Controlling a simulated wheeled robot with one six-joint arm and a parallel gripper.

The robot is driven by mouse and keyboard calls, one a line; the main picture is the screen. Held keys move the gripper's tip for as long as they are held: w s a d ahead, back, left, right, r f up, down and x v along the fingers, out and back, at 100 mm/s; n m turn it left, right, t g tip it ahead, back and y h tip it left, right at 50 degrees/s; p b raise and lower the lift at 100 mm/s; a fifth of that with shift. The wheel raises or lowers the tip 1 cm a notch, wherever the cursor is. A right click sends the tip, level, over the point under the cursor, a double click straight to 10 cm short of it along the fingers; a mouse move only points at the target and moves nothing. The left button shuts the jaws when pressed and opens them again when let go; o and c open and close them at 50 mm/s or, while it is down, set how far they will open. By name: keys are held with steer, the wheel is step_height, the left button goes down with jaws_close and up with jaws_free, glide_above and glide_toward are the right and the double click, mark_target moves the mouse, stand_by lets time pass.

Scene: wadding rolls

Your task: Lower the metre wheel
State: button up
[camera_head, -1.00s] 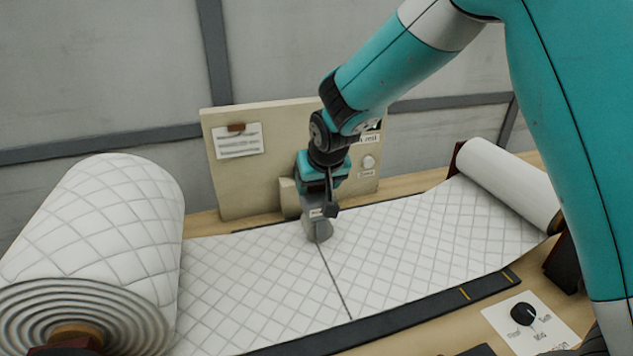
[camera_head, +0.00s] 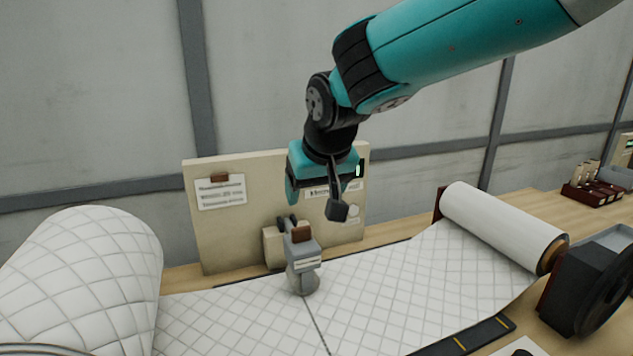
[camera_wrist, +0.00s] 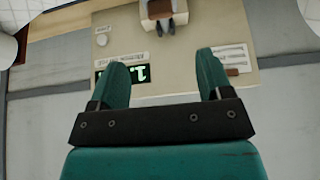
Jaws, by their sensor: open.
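The metre wheel (camera_head: 304,268) is a grey wheel and housing with a brown tab on top, on an arm from the beige backboard (camera_head: 225,235). Its rim appears to rest on the white quilted wadding (camera_head: 370,295), beside a dark line across it. My gripper (camera_head: 320,192) is open and empty, above the metre wheel and clear of it. In the wrist view its two teal fingers (camera_wrist: 162,65) are spread apart. The brown tab of the metre wheel (camera_wrist: 158,10) shows at the top edge there, beyond the fingertips. A lit green display (camera_wrist: 137,74) is partly hidden by the left finger.
A big wadding roll (camera_head: 85,275) stands at the left and a thinner white roll (camera_head: 500,225) at the right. A black round machine part (camera_head: 605,290) is at the far right. Paper notes (camera_head: 220,192) hang on the backboard. There is open air around my gripper.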

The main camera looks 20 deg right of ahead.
steer(key=shift+v, duration=1.2)
steer(key=s+a+f+n+g+y, duration=0.1)
steer(key=s+f+n+g+y, duration=0.1)
steer(key=s, duration=1)
steer(key=s+a+f+n+g+y, duration=0.1)
steer(key=s+f+n+g+y, duration=0.1)
steer(key=s, duration=1)
step_height(320, 180, down, 2)
steer(key=n+g, duration=0.1)
steer(key=n, duration=0.1)
steer(key=shift+s+f+n+g, duration=0.2)
steer(key=shift+s+n+g, duration=0.1)
steer(key=shift+n+g, duration=0.1)
